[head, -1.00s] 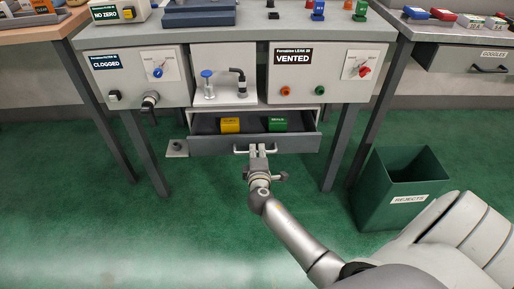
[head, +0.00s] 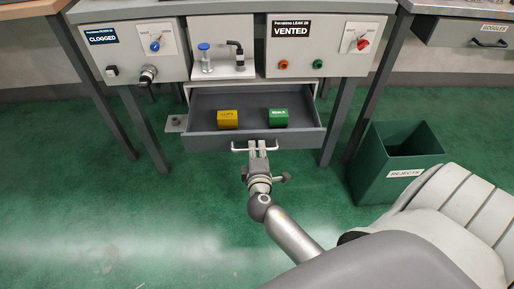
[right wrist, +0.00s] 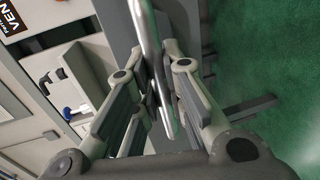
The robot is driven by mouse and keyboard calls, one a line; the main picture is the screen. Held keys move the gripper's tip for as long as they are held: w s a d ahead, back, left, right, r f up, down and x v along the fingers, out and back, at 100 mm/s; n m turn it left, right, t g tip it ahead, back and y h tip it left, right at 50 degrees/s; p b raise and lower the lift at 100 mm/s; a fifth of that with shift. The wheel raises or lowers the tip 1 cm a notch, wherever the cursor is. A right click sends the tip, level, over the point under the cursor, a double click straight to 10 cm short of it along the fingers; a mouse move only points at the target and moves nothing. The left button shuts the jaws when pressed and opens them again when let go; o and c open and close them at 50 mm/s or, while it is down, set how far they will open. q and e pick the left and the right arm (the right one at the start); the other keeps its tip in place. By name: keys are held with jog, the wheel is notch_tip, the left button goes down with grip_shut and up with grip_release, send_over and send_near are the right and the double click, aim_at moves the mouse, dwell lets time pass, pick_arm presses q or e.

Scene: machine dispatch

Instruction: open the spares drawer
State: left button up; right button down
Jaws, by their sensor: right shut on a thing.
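The spares drawer (head: 208,142) is a grey drawer under the bench, pulled well out. A yellow block (head: 228,119) and a green block (head: 278,117) lie inside it. My right gripper (head: 257,150) is at the drawer's front, shut on the silver bar handle (head: 240,149). In the right wrist view, the handle (right wrist: 147,40) passes between the fingers of the right gripper (right wrist: 160,95). My left gripper is not in view.
A green rejects bin (head: 375,165) stands on the floor at the right. Bench legs (head: 341,125) stand on both sides of the drawer. A small grey plate (head: 175,124) lies left of the drawer. A goggles drawer (head: 465,33) is at the upper right. The green floor in front is clear.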

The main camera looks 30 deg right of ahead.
jog(key=c, duration=1.5)
grip_release()
jog(key=shift+a, duration=0.1)
jog(key=v, duration=1.2)
jog(key=shift+f, duration=0.1)
